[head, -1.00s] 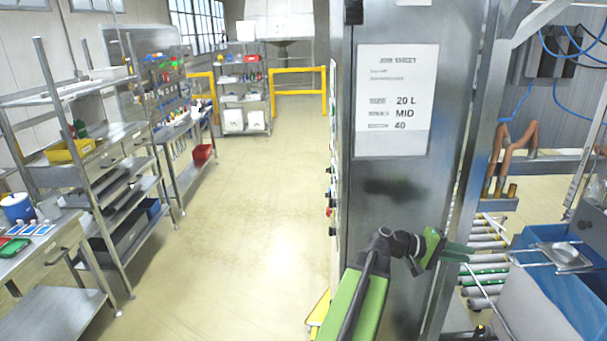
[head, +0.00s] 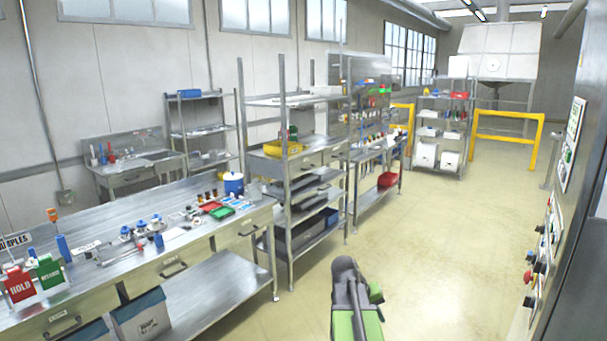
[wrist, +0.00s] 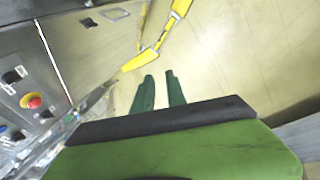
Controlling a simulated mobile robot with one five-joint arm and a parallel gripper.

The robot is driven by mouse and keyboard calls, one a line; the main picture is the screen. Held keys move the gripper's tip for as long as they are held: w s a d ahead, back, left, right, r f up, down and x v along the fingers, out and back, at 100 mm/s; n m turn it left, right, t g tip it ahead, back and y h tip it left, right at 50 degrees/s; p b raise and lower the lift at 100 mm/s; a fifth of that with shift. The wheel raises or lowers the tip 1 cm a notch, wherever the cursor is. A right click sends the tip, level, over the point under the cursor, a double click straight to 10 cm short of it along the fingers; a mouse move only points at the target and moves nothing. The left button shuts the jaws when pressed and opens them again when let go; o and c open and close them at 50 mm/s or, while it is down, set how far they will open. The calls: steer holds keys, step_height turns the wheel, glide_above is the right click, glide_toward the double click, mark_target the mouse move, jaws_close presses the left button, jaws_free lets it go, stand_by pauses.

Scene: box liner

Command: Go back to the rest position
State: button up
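In the wrist view my gripper (wrist: 160,76) shows two green fingers with a gap between them, and pale floor is visible through the gap. It is open and holds nothing. In the head view only my green and dark grey arm shows, low in the middle, in front of the bare floor; the fingers cannot be made out there.
A steel bench (head: 165,245) with small containers stands at left, beside a steel shelf rack (head: 292,215). A control panel (head: 542,250) with buttons is close at right; its red button (wrist: 33,101) shows in the wrist view. A yellow rail (head: 505,115) stands farther back. The middle floor (head: 440,240) is clear.

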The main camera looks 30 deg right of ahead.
steer(key=w+a+f+n+t+y, duration=0.1)
steer(key=w+a, duration=0.2)
steer(key=a, duration=0.4)
steer(key=w+a+f+n+y+b, duration=0.1)
steer(key=w+a, duration=0.3)
steer(key=a, duration=0.3)
steer(key=w+a+f+n+t+y, duration=0.1)
steer(key=w+a, duration=0.2)
steer(key=a, duration=0.4)
steer(key=a+f+n+y+b, duration=0.1)
steer(key=a+f+n+y, duration=0.1)
steer(key=a, duration=1.8)
steer(key=shift+w+n+g, duration=0.3)
steer(key=shift+w+n, duration=0.05)
steer(key=shift+n, duration=0.15)
steer(key=shift+a, duration=0.1)
